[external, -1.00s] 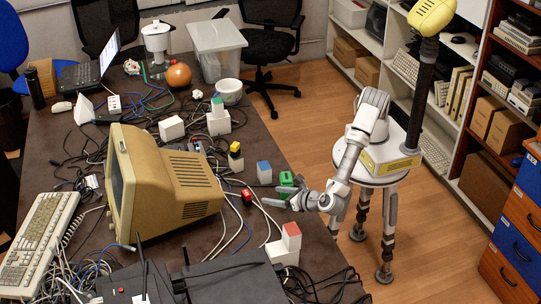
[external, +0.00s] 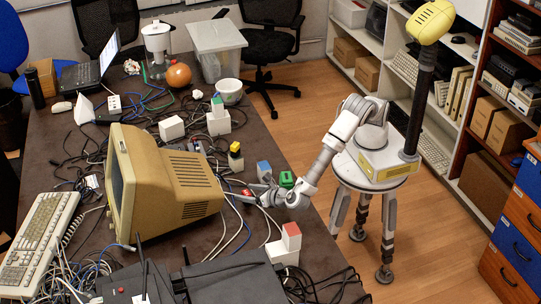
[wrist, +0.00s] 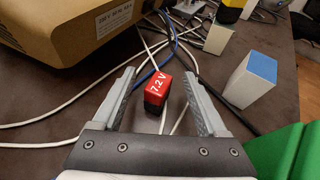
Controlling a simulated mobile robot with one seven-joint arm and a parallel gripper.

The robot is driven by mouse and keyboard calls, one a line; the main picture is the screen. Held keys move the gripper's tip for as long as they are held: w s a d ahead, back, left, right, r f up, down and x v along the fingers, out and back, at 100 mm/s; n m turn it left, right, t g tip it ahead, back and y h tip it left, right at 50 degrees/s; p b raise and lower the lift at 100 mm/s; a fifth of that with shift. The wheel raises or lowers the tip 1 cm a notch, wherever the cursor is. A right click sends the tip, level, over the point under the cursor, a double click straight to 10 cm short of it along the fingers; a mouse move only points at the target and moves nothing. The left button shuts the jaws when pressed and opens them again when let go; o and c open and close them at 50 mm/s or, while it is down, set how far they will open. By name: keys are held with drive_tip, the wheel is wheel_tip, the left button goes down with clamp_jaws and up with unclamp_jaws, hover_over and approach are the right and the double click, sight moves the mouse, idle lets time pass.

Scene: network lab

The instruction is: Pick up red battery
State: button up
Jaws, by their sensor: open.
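The red battery (wrist: 158,92) lies on the dark table between my gripper's two fingers in the wrist view. It has a red top marked 7.2 V and a dark lower part. My gripper (wrist: 162,95) is open, with a finger on each side of the battery and gaps showing on both sides. In the external view my gripper (external: 246,194) reaches left over the table near the monitor's right side. The battery is mostly hidden there by the fingers, with a bit of red (external: 246,192) showing.
A beige monitor (external: 160,185) stands left of my gripper. A blue-topped white block (wrist: 248,80) and a green object (wrist: 285,150) are close on the right. A red-topped white block (external: 287,245) stands nearer the front. White and blue cables (wrist: 60,115) run around the battery.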

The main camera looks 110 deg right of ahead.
sight(243, 192)
drive_tip(key=b+x, duration=0.1)
drive_tip(key=x, duration=0.3)
drive_tip(key=shift+f, duration=0.25)
drive_tip(key=shift+c, duration=0.2)
drive_tip(key=shift+s, duration=0.1)
clamp_jaws()
